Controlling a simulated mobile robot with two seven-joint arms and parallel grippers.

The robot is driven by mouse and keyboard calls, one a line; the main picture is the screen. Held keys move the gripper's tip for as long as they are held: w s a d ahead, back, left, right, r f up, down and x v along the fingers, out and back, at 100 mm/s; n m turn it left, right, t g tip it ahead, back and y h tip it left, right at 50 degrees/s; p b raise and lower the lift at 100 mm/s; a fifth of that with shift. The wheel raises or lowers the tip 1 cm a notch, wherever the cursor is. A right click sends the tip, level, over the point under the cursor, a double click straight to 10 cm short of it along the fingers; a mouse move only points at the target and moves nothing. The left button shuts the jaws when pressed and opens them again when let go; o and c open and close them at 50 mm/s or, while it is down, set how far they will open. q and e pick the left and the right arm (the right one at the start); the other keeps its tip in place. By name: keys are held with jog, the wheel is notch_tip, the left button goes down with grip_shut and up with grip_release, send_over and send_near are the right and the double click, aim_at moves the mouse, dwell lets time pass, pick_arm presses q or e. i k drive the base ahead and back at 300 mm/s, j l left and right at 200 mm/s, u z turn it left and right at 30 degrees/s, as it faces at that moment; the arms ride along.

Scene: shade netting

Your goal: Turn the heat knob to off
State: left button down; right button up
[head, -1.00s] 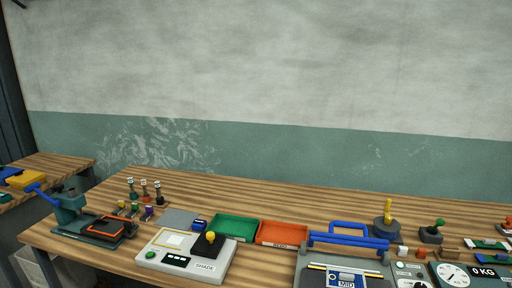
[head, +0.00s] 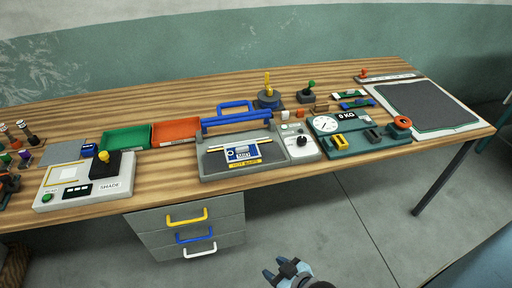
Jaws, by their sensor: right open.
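The heat knob appears to be the small black knob (head: 302,141) on the pale control panel (head: 298,153) at the right side of the grey press with blue bars (head: 238,115). Its setting is too small to read. My right gripper (head: 275,268) is at the bottom of the head view, in front of the bench and well apart from the knob. Its jaws are open and empty. My left gripper is not in view.
The long wooden bench (head: 190,185) bears a green tray (head: 127,139), an orange tray (head: 175,130), a shade meter (head: 88,182), and a dial scale (head: 343,123) close right of the knob panel. Drawers with coloured handles (head: 188,219) are below. The floor in front is clear.

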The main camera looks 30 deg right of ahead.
aim_at(302, 141)
jog(key=z, duration=1.25)
